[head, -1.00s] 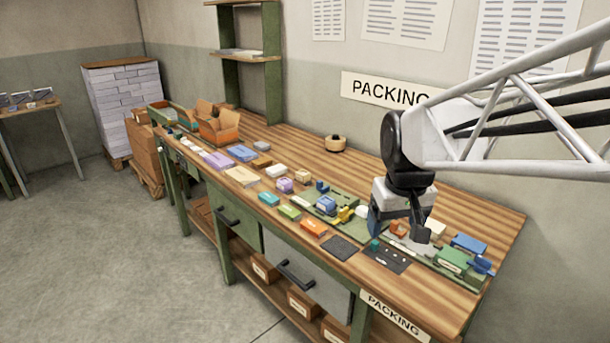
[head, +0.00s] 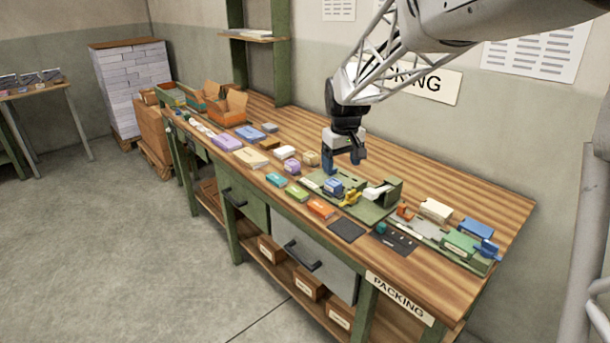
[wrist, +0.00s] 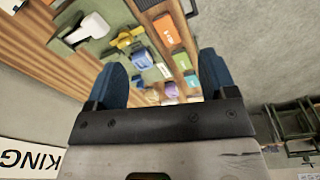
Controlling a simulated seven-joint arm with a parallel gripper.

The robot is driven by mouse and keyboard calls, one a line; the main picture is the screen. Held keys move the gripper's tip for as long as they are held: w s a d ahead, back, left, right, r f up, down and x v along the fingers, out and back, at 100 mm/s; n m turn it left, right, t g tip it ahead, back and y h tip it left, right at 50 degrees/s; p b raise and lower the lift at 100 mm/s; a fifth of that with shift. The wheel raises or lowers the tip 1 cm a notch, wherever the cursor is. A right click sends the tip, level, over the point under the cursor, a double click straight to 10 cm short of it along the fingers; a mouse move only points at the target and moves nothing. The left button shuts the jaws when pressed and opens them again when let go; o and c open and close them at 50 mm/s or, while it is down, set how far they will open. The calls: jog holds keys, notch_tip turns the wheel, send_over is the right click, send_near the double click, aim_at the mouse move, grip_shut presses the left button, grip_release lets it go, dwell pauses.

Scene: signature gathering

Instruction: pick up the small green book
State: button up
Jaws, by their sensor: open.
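The small green book (head: 297,192) lies flat near the front edge of the wooden bench, between a teal book (head: 276,180) and an orange book (head: 320,208). In the wrist view the green book (wrist: 183,61) shows between the orange and teal ones, ahead of my blue fingers and nearer the right finger. My gripper (head: 344,161) is open and empty. It hangs above the bench behind and to the right of the green book, apart from it.
A green fixture (head: 371,212) with a blue block (head: 332,186) and yellow part stands right of the book. A dark mat (head: 347,230) lies at the front edge. Purple and white items lie left of my gripper. The back right of the bench is bare.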

jog(key=w+a+f+n, duration=0.2)
jog(key=w+a+f, duration=0.55)
jog(key=w, duration=0.35)
jog(key=n+g, duration=0.1)
send_over(299, 193)
notch_tip(299, 193, down, 7)
jog(key=shift+w+a+r, duration=0.1)
jog(key=shift+w+a, duration=0.05)
jog(key=shift+f, duration=1.35)
jog(key=shift+d+f, duration=0.15)
jog(key=shift+f, duration=1.15)
jog(key=shift+d+f, duration=0.1)
jog(key=shift+f, duration=1.2)
